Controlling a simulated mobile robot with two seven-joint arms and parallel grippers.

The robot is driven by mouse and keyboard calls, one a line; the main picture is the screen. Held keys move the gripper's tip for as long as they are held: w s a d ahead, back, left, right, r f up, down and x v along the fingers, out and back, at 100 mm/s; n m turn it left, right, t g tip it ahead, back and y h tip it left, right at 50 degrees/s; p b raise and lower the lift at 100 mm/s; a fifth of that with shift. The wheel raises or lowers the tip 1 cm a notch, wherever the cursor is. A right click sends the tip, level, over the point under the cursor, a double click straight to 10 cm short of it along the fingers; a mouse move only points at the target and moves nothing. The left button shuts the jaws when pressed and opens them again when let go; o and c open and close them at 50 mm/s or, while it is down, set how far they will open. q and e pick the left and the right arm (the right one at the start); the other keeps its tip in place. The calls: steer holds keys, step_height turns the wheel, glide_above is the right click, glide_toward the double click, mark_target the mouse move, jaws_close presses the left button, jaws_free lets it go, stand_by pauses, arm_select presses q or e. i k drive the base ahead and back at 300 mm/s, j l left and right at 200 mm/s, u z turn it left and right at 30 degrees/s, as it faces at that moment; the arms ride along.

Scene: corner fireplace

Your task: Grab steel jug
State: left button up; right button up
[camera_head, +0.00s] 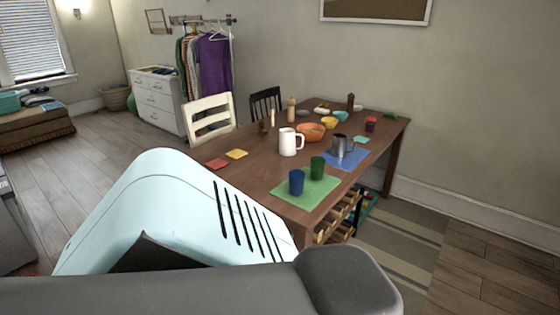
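A steel jug (341,147), grey and metallic, stands upright on a blue mat (355,159) near the right side of the wooden table (257,178). A white jug (288,142) stands to its left. Neither of my grippers shows in the head view. A pale blue and grey part of my own body fills the lower left and hides the near left part of the table.
A green mat (328,184) with a blue cup (296,182) and a green cup (317,167) lies at the near edge. An orange bowl (311,131) and several small items stand behind. A white chair (209,117) is at the left. Floor at right is clear.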

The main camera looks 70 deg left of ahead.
mark_target(338, 146)
steer(key=u, duration=2.15)
